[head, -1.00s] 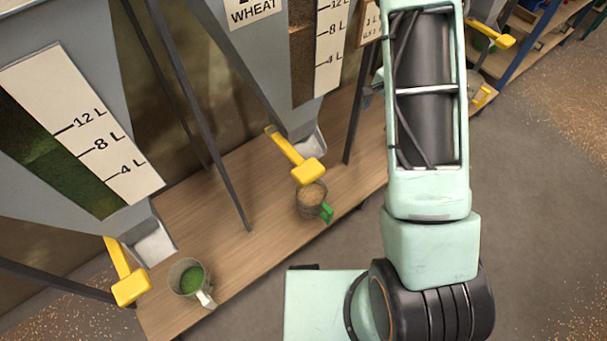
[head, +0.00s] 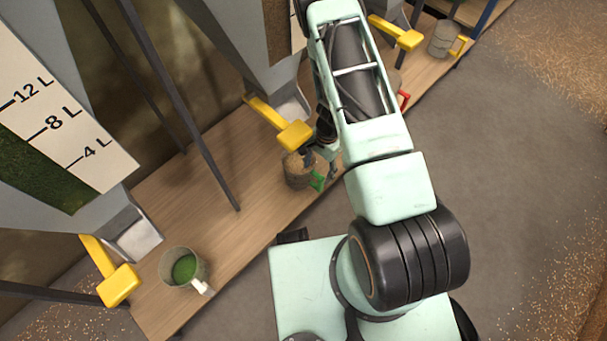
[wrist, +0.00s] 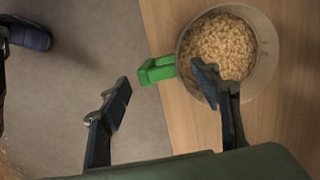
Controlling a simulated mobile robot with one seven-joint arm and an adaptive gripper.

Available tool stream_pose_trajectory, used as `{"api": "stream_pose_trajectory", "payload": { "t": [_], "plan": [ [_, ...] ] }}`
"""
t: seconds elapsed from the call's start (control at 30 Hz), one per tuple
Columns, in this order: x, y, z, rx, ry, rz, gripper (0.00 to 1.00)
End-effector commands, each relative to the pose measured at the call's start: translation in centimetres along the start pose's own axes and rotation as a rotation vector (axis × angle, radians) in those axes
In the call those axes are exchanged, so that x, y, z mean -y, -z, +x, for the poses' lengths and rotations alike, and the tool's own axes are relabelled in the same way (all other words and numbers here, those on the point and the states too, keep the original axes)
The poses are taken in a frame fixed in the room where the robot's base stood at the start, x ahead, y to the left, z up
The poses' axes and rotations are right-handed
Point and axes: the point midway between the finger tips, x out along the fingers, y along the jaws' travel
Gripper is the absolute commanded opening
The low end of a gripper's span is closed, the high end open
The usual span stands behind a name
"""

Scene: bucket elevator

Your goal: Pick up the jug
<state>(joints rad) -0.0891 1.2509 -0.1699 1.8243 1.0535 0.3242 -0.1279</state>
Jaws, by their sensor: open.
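A grey metal jug (head: 300,182) with a green handle (head: 318,181) stands on the wooden bench under a yellow lever. In the wrist view the jug (wrist: 269,48) holds pale grain. Its green handle (wrist: 156,70) points towards the space between my fingers. My gripper (wrist: 163,86) is open and empty. The right finger overlaps the jug's near rim; I cannot tell whether it is above or inside it. The left finger is beyond the handle, over the floor. In the head view my gripper (head: 325,155) is beside the jug, partly hidden by my arm.
A jug with a white handle (head: 180,266) and green contents stands at the bench's near end. A yellow-handled jug (head: 442,40) stands at the far end. The yellow lever (head: 285,125) of a hopper hangs close above the green-handled jug.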

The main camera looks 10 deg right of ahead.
Motion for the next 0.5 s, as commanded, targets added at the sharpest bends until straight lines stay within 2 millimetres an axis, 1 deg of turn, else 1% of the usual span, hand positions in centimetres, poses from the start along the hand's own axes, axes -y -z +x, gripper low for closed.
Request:
{"api": "stream_pose_trajectory", "payload": {
  "t": [0.2,0.3,0.4,0.5],
  "plan": [
    [-0.4,0.2,3.2,0.001,-0.002,0.000,0.58],
    [-0.4,0.2,4.5,0.001,-0.002,-0.001,0.58],
    [-0.3,0.2,5.1,0.000,0.000,0.000,0.58],
    [-0.3,0.2,5.2,-0.001,0.000,0.000,0.58]
  ]
}}
